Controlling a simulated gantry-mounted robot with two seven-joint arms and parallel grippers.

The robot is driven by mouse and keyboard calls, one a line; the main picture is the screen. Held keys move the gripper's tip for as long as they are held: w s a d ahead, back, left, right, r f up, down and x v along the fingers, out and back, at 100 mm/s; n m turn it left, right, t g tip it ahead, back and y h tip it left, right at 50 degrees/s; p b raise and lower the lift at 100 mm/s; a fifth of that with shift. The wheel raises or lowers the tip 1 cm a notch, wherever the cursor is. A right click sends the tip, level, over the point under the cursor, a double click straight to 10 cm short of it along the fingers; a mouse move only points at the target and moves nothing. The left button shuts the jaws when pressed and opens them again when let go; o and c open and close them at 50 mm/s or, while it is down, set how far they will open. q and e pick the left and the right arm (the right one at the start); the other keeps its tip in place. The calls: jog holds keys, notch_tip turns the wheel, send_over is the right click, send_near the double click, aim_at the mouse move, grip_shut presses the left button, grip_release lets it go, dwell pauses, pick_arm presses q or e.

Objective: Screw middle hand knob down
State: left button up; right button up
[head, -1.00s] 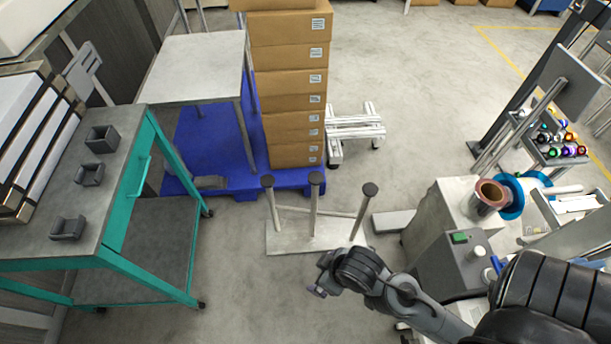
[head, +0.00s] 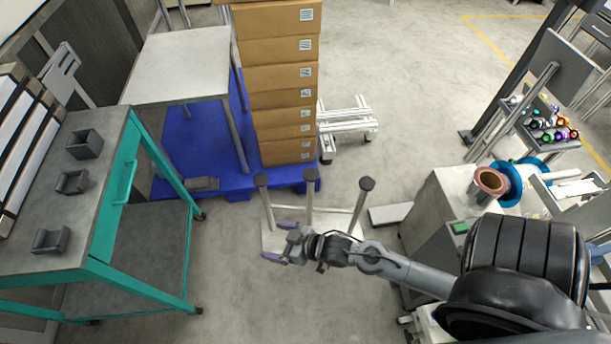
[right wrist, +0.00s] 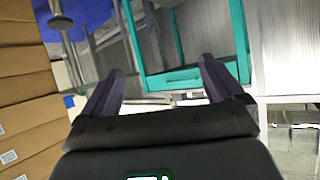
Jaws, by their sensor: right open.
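Three upright metal posts with dark round knobs on top stand on a pale base plate. The middle knob (head: 310,174) is between the left knob (head: 261,180) and the right knob (head: 366,183). My right gripper (head: 279,242) is open and empty, in front of the posts and apart from the knobs; its arm hides part of the base plate. In the right wrist view its two fingers (right wrist: 163,70) are spread with nothing between them. A dark round cap on a post (right wrist: 60,22) shows at upper left there; which one I cannot tell. My left gripper is out of view.
A teal-framed bench (head: 98,225) with small grey holders stands at left. A blue pallet (head: 180,150) bears stacked cardboard boxes (head: 278,75) behind the posts. A machine with a copper-coloured reel (head: 489,182) stands at right. Floor between bench and posts is clear.

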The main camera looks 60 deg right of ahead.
jog(key=d+f+t+y+b, duration=0.1)
jog(key=d+f+t+b, duration=0.15)
jog(key=d+f, duration=0.4)
jog(key=n+t+y+b, duration=0.2)
jog(key=t+b, duration=0.1)
jog(key=b, duration=1.1)
send_near(306, 172)
jog(key=b+x, duration=0.1)
jog(key=x, duration=0.1)
jog(key=b+x, duration=0.1)
jog(key=x, duration=0.2)
jog(key=b+x, duration=0.2)
jog(key=x, duration=0.1)
jog(key=shift+w+f, duration=0.2)
jog(key=shift+f, duration=0.05)
jog(key=shift+x, duration=0.8)
jog(key=shift+r, duration=0.1)
